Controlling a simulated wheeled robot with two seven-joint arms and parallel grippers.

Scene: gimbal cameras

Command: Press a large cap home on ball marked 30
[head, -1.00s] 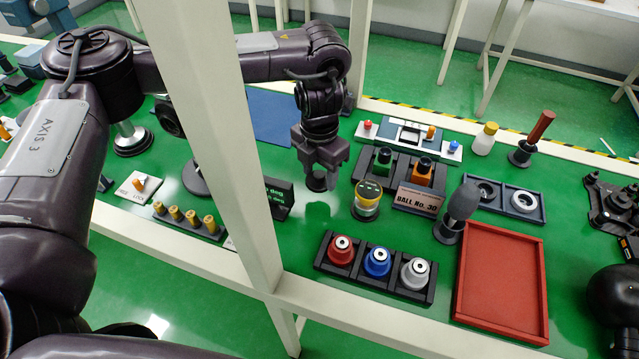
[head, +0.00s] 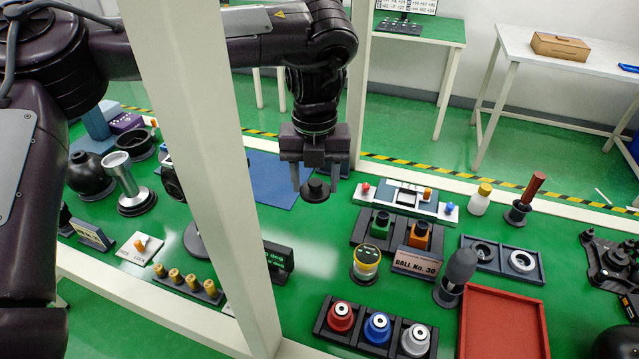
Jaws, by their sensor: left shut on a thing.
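My left gripper (head: 316,178) points straight down and is shut on a dark, round cap-like piece (head: 315,191) with a small raised top. It is held in the air above the green table, to the left of the yellow-banded cup. A plate reading "BALL No. 30" (head: 415,263) stands in the middle of the table. A black ball (head: 88,174) sits at the far left; no number shows on it. A dark round thing (head: 614,344) is cut off at the lower right; I cannot tell what it is. My right gripper is not in view.
A yellow-banded cup (head: 366,264) and a holder with green and orange pieces (head: 373,244) stand near the plate. A rack of red, blue and white pieces (head: 318,328) is at the front. A red tray (head: 466,323) lies to the right. A pale post (head: 206,150) blocks part of the view.

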